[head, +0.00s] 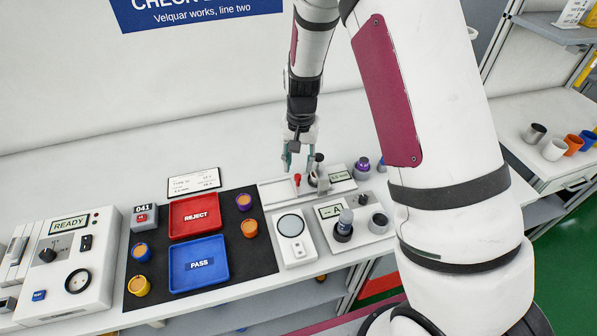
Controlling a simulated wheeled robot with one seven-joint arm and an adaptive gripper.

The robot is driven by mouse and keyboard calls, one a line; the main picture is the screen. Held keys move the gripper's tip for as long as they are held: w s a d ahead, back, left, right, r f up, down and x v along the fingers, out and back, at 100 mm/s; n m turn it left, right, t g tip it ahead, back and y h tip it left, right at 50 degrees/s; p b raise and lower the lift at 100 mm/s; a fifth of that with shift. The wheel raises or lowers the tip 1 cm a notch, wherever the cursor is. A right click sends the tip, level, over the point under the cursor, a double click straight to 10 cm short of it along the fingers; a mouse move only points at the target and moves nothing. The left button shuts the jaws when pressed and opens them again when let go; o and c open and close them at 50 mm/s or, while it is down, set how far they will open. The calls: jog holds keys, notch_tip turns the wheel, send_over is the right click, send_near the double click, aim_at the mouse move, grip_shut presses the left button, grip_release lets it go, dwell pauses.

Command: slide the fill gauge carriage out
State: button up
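The fill gauge (340,187) seems to be the long white unit with a small display at the back of the bench, right of the red tray. A red-tipped part (297,179) and a grey cylindrical part with a dark top (320,175) stand on it. Which of these belongs to the carriage is too small to tell. My gripper (301,165) points down just above and behind these parts, with its teal fingertips apart. I see nothing clearly held between them, and contact with the gauge cannot be told.
A red REJECT tray (196,232) and a blue PASS tray (222,272) lie on a black mat with several small pots.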

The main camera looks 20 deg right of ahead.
aim_at(298, 175)
jog(key=shift+a+f, duration=0.1)
jog(key=shift+f, duration=2.15)
grip_shut()
